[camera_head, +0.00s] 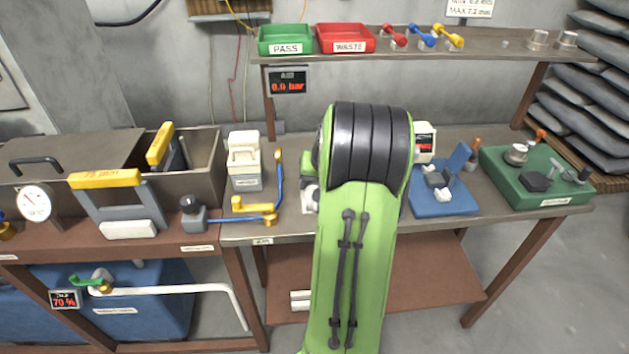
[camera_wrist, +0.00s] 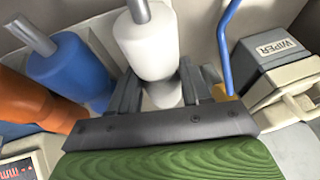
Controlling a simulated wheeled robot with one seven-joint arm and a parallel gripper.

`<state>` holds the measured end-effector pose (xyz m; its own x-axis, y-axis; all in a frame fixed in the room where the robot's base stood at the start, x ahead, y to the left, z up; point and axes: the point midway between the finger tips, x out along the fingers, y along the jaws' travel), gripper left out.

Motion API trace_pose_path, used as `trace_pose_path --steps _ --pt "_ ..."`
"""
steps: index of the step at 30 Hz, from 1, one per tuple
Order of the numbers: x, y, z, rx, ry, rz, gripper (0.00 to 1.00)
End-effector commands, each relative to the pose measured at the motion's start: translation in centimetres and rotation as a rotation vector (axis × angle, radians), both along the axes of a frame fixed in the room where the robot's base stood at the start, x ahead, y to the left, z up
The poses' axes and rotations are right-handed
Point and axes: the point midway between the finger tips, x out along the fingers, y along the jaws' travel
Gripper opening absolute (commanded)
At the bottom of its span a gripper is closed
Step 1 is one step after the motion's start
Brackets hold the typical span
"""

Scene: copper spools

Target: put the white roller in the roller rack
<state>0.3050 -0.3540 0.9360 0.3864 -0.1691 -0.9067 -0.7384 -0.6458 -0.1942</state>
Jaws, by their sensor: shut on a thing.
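The white roller (camera_wrist: 150,47) stands nearly upright in the wrist view, with a grey metal shaft at its top. My gripper (camera_wrist: 159,84) is shut on its lower part, one finger on each side. A blue roller (camera_wrist: 72,70) and an orange roller (camera_wrist: 35,100) stand to the left, apart from the white one. I cannot make out the roller rack clearly, nor whether the white roller's lower end touches anything. In the head view my green arm hides the gripper and the rollers.
A box marked WIPER (camera_wrist: 272,65) and a blue rod (camera_wrist: 228,35) are right of my gripper in the wrist view. On the bench, a blue fixture (camera_head: 443,200) and green tray (camera_head: 535,180) stand right of my arm. A shelf (camera_head: 490,57) runs above the bench.

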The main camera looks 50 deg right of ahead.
Motion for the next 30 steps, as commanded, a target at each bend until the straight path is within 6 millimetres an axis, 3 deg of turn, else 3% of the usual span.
trace_pose_path --steps 4,5,10,17,20,30 --pt "0.3 0.2 0.0 0.003 -0.004 0.007 0.07" --pt "0.3 0.2 0.0 0.002 -0.004 0.008 0.49" --pt "0.2 0.2 0.0 0.001 -0.004 0.007 0.75" --pt "0.1 0.1 0.0 0.001 -0.002 0.003 0.77" --pt "-0.3 0.2 1.0 -0.001 -0.002 0.001 0.77" --pt "-3.7 1.8 9.6 -0.004 -0.005 0.004 0.77"
